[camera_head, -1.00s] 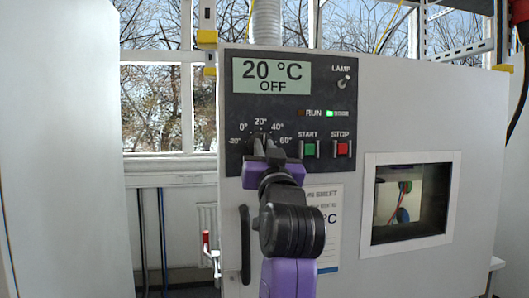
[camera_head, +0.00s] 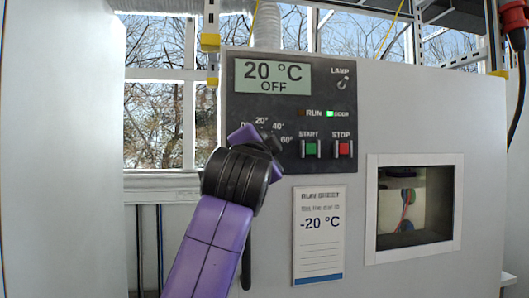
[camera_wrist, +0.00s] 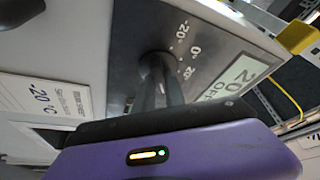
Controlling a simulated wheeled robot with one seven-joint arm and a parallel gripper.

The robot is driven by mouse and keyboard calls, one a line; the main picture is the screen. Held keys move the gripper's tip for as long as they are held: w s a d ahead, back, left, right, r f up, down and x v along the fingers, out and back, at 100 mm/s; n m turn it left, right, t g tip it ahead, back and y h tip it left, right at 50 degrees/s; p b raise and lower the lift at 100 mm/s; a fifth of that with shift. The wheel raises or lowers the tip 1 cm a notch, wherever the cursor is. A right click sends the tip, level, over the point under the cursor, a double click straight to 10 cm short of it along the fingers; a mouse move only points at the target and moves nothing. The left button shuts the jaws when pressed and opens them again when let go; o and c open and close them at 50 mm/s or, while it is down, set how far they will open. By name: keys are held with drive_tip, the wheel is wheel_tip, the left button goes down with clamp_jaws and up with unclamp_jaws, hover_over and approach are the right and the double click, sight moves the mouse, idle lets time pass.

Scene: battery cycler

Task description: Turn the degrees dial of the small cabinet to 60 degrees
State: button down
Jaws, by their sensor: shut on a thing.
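The small cabinet (camera_head: 350,115) has a dark control panel whose display (camera_head: 272,76) reads 20 °C OFF. The degrees dial (camera_wrist: 155,66) is a dark round knob, seen from the side in the wrist view, with -20°, 0° and 20° marks beside it. My gripper (camera_head: 268,140) is at the dial, tilted over to the left in the head view, and its fingers (camera_wrist: 158,92) are shut on the knob. In the head view my gripper hides the dial and the -20° mark; 20°, 40° and 60° show. The dial's pointer cannot be made out.
Green START (camera_head: 310,149) and red STOP (camera_head: 343,149) buttons sit just right of the dial, with a LAMP switch (camera_head: 343,83) above. A run sheet (camera_head: 319,235) below reads -20 °C. A window opening (camera_head: 373,215) is at the right. A pale panel stands at the left.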

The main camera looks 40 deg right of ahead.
drive_tip(key=shift+m+g+y, duration=0.3)
drive_tip(key=shift+m+g, duration=0.5)
drive_tip(key=shift+m, duration=1.6)
drive_tip(key=c, duration=1.4)
unclamp_jaws()
drive_tip(key=shift+a, duration=0.1)
drive_tip(key=b+v, duration=0.1)
drive_tip(key=v, duration=0.6)
drive_tip(key=shift+s+a+b, duration=0.2)
drive_tip(key=shift+a+b, duration=0.05)
drive_tip(key=shift+b, duration=0.15)
